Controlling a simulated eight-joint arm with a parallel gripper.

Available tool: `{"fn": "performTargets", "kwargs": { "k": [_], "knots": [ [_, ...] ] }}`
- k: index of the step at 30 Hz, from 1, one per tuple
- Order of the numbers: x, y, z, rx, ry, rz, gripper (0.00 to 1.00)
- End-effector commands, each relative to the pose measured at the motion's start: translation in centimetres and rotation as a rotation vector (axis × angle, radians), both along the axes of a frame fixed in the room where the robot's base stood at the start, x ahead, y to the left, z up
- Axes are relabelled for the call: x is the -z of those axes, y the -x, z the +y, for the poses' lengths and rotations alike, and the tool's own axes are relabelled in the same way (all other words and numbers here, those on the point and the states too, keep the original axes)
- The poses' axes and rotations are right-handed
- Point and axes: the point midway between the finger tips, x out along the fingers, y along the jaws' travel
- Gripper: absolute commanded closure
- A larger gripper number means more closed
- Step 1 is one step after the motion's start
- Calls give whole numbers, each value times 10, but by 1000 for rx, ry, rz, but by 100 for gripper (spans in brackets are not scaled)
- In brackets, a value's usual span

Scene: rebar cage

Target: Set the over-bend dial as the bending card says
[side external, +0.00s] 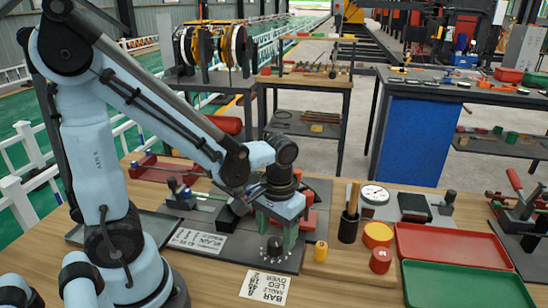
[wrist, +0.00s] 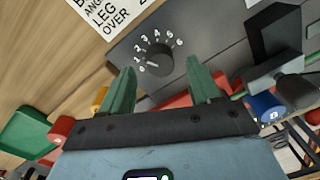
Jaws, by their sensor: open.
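The over-bend dial (wrist: 158,62) is a dark round knob with white numbers 0 to 6 around it on a grey plate. Its light mark appears to point near 0. In the side view the dial (side external: 274,246) is at the plate's front. The white bending card (side external: 265,285) lies on the wooden bench in front of it. In the wrist view the card (wrist: 112,14) is cut off, with OVER and a 2 readable. My gripper (side external: 277,232) is open, its green fingers pointing down close to the dial. In the wrist view my gripper (wrist: 160,72) has a finger either side of the knob, apparently without contact.
A second printed label (side external: 198,240) lies left of the dial. Right of it stand a yellow cylinder (side external: 321,250), a black cup with tools (side external: 348,228), a red cylinder (side external: 380,260), and red (side external: 440,245) and green (side external: 465,288) trays. A dark bending post (wrist: 285,35) rises near the dial.

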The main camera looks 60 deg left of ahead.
Motion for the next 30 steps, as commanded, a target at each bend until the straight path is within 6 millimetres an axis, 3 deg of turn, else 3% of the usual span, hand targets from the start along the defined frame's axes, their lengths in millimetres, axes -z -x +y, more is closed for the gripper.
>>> {"fn": "performTargets", "kwargs": {
  "k": [18, 30],
  "knots": [
    [-78, -1, -3, 0, 0, 0, 38],
    [-98, -1, -4, 0, 0, 0, 38]
  ]
}}
